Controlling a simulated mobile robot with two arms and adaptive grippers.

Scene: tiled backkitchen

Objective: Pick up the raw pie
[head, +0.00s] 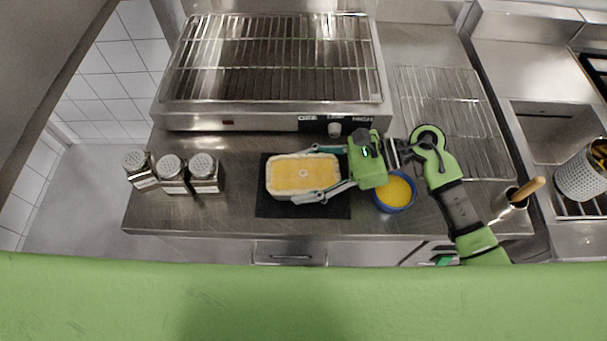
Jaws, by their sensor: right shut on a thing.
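The raw pie (291,175) is a pale-rimmed, roughly rectangular pie with a yellow top and a small mark in its middle. It is over a black mat (272,209) on the steel counter. My right gripper (322,174) reaches in from the right and is shut on the pie, with one finger along its far right edge and one along its near right edge. I cannot tell whether the pie touches the mat. My left gripper is not in view.
A blue bowl of yellow filling (396,190) stands right beside my right gripper. Three shakers (173,173) stand at the left. A grill (272,62) is behind, a wire rack (447,106) at the back right, and a steel pot with a wooden handle (512,199) at the right.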

